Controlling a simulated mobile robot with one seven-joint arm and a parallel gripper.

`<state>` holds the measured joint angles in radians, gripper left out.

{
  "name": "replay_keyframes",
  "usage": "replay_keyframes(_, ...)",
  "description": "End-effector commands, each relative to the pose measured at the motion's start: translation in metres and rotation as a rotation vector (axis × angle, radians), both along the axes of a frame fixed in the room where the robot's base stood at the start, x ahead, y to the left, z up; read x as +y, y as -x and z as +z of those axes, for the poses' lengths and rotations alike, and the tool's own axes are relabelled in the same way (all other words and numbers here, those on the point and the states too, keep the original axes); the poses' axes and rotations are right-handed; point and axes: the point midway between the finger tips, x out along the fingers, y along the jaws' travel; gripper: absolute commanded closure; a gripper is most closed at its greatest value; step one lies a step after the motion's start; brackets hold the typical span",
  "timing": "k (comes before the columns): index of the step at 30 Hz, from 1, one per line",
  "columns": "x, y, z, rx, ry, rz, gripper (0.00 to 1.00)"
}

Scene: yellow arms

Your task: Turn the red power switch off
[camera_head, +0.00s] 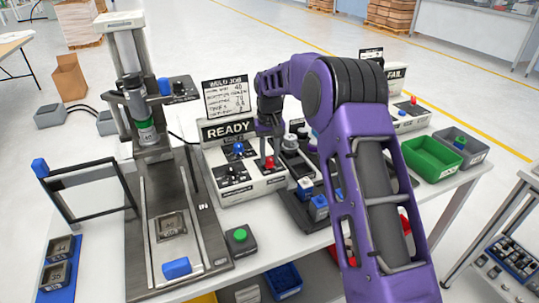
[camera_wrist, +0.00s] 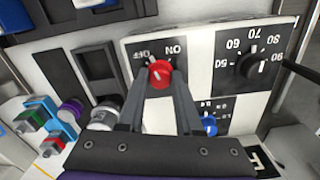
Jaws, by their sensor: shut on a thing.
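The red power switch (camera_wrist: 159,75) is a round red knob on a white panel, with OFF and ON labels (camera_wrist: 157,51) beside it in the wrist view. A pale mark shows on its face, but I cannot tell clearly which label it points to. My gripper (camera_wrist: 159,82) has one finger on each side of the knob and is shut on it. In the head view the red switch (camera_head: 269,163) sits on the front of the white control box (camera_head: 247,184), under the READY sign (camera_head: 229,129).
A black dial with numbers (camera_wrist: 256,64) and a blue knob (camera_wrist: 209,124) are close to the switch in the wrist view. A press-like stand (camera_head: 135,80) is left of the box. A green button box (camera_head: 240,239) lies in front. Green bin (camera_head: 428,158) stands right.

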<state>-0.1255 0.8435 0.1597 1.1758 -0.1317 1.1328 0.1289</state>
Motion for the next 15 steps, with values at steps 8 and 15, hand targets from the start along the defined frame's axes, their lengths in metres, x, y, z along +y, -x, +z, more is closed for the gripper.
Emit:
replay_keyframes(8,0.0,-0.0007,0.0006,-0.003,-0.001,0.236,1.0)
replay_keyframes(15,-0.0001,-0.0008,0.0007,-0.003,-0.001,0.381,1.0)
